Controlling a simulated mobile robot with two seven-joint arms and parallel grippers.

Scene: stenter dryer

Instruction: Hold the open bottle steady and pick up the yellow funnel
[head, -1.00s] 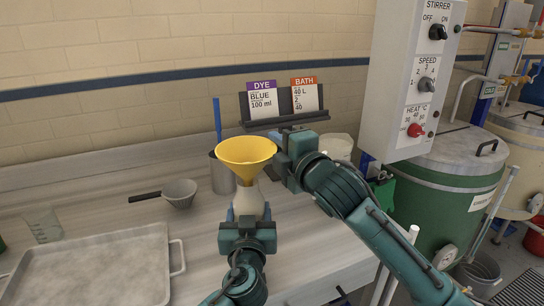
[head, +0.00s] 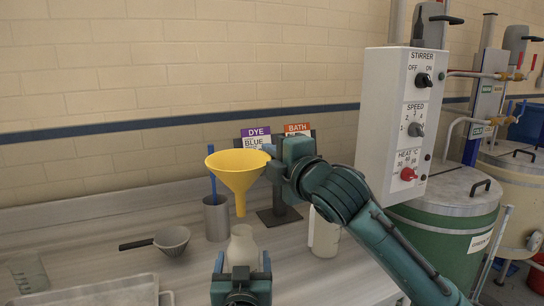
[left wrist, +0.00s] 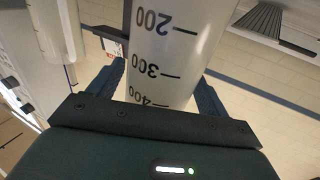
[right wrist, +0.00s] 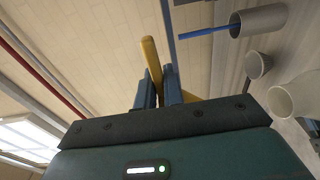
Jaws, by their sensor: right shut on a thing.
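The yellow funnel (head: 238,170) hangs upright above the open bottle (head: 242,250), its spout apart from the bottle's mouth by a small gap. My right gripper (head: 272,153) is shut on the funnel's rim from the right; the rim edge (right wrist: 151,58) shows between its fingers in the right wrist view. The whitish bottle stands upright on the bench. My left gripper (head: 241,273) is low around it, with a finger on each side. The left wrist view shows the bottle's printed scale (left wrist: 165,60) between the fingers; its lower part is hidden.
A steel cup (head: 216,220) with a blue rod and a grey strainer (head: 172,239) stand left of the bottle. A tray (head: 95,291) and beaker (head: 27,272) are at lower left. A white container (head: 324,236) stands to the right, near the card stand (head: 280,215).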

